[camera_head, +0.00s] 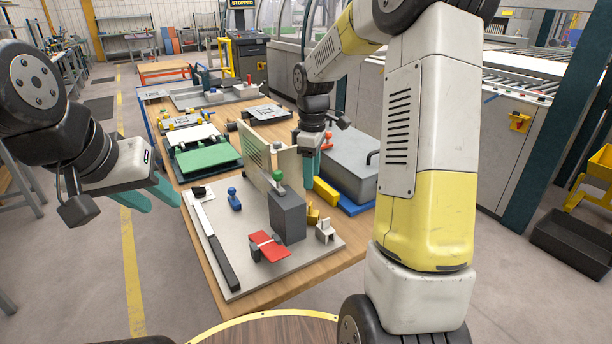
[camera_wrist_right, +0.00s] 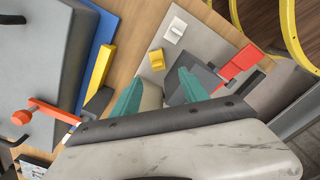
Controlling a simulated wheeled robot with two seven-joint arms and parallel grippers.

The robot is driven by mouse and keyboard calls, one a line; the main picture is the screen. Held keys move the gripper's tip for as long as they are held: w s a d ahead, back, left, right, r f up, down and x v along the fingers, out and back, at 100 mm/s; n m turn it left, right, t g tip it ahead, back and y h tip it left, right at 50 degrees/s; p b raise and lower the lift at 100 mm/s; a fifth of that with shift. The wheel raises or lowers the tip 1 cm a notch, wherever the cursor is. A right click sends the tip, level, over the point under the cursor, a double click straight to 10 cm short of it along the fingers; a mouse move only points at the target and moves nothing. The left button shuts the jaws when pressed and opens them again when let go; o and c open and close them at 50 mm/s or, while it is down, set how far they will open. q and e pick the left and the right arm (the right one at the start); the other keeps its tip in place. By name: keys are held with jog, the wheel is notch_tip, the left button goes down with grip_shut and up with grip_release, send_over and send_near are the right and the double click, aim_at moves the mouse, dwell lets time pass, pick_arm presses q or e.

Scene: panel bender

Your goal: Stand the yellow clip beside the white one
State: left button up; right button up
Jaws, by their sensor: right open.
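The yellow clip (camera_head: 313,215) stands on the grey board near its right edge, just behind the white clip (camera_head: 325,231). In the right wrist view the yellow clip (camera_wrist_right: 156,60) and the white clip (camera_wrist_right: 174,31) are apart, with a small gap between them. My right gripper (camera_head: 309,172) hangs above and behind the yellow clip, its teal fingers pointing down. In its wrist view the right gripper (camera_wrist_right: 158,88) is open, with no clip between its fingers. My left gripper (camera_head: 163,206) is open and empty, off the table's left side.
The grey board (camera_head: 262,278) also carries a dark grey block (camera_head: 288,215), a red piece (camera_head: 269,249), a blue piece (camera_head: 234,199) and a long dark-handled tool (camera_head: 220,262). A yellow bar (camera_head: 326,193) and grey box (camera_head: 345,168) stand behind the clips. An upright panel (camera_head: 256,155) stands left of my right gripper.

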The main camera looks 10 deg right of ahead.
jog(key=s+r+m+t, duration=0.2)
jog(key=s+r+m, duration=0.2)
jog(key=s, duration=0.4)
jog(key=s+a+r+m+t+y, duration=0.1)
jog(key=s+r+m+t, duration=0.1)
jog(key=s+r+m, duration=0.2)
jog(key=s+a+r+m+t+y, duration=0.1)
jog(key=s+r+m, duration=0.3)
jog(key=s, duration=0.7)
jog(key=shift+s+r+t, duration=0.35)
jog(key=shift+r+t, duration=0.1)
jog(key=shift+t, duration=0.05)
jog(key=shift+a, duration=0.1)
